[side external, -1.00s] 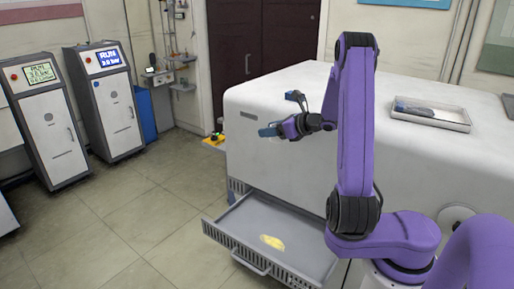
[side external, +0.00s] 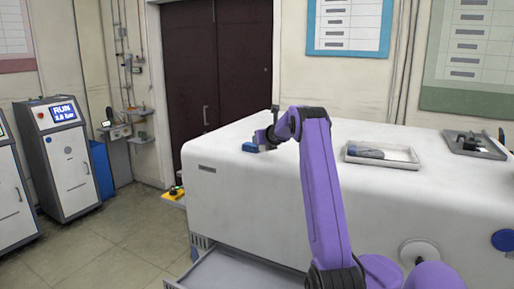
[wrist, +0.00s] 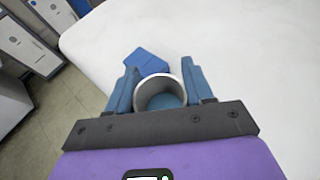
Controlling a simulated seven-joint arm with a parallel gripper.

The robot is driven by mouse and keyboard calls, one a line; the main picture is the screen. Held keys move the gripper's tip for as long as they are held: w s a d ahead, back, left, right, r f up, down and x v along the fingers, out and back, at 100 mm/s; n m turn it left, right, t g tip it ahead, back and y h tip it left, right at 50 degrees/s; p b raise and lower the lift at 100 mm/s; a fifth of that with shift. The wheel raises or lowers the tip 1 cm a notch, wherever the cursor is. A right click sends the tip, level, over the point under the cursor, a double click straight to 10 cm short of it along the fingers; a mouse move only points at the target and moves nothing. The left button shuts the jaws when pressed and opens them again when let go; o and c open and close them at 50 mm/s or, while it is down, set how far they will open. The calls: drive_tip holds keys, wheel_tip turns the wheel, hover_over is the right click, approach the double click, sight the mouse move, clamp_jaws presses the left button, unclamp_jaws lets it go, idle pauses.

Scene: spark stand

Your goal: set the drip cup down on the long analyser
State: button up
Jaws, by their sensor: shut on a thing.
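The drip cup (wrist: 160,94), pale with a blue inside, sits between the two blue fingers of my gripper (wrist: 163,86) in the wrist view. My gripper is shut on it. The cup is not clear there. I cannot tell whether its base touches the top.
A blue angular object (wrist: 147,63) shows just beyond the cup in the wrist view. A pale tray (side external: 382,155) and a dark grey tray (side external: 474,145) stand farther right on top. An open drawer (side external: 235,270) juts out below. White top is clear between gripper and pale tray.

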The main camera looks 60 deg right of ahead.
drive_tip(key=d+r+m+g, duration=0.1)
drive_tip(key=s+d+r+m+h, duration=0.1)
drive_tip(key=d, duration=0.1)
drive_tip(key=shift+s+r+g+h, duration=0.15)
drive_tip(key=shift+r+g+h, duration=0.15)
drive_tip(key=shift+g, duration=0.1)
drive_tip(key=s+d+r+m+g+h, duration=0.2)
drive_tip(key=s+d+r+m+g, duration=0.55)
drive_tip(key=m+g, duration=0.2)
drive_tip(key=shift+s+a+f+m+g+y, duration=0.55)
drive_tip(key=shift+a+f+m+g, duration=0.6)
drive_tip(key=shift+f, duration=0.85)
drive_tip(key=shift+s+a+f+m+g+y, duration=0.55)
drive_tip(key=shift+f+m+g, duration=0.4)
drive_tip(key=shift+f+g, duration=0.75)
drive_tip(key=shift+s+a+f+m+g+y, duration=0.4)
drive_tip(key=shift+a+f+m+g+y, duration=0.5)
drive_tip(key=shift+f, duration=1.4)
drive_tip(key=shift+a+f, duration=0.1)
drive_tip(key=shift+f, duration=0.5)
drive_tip(key=o, duration=1.1)
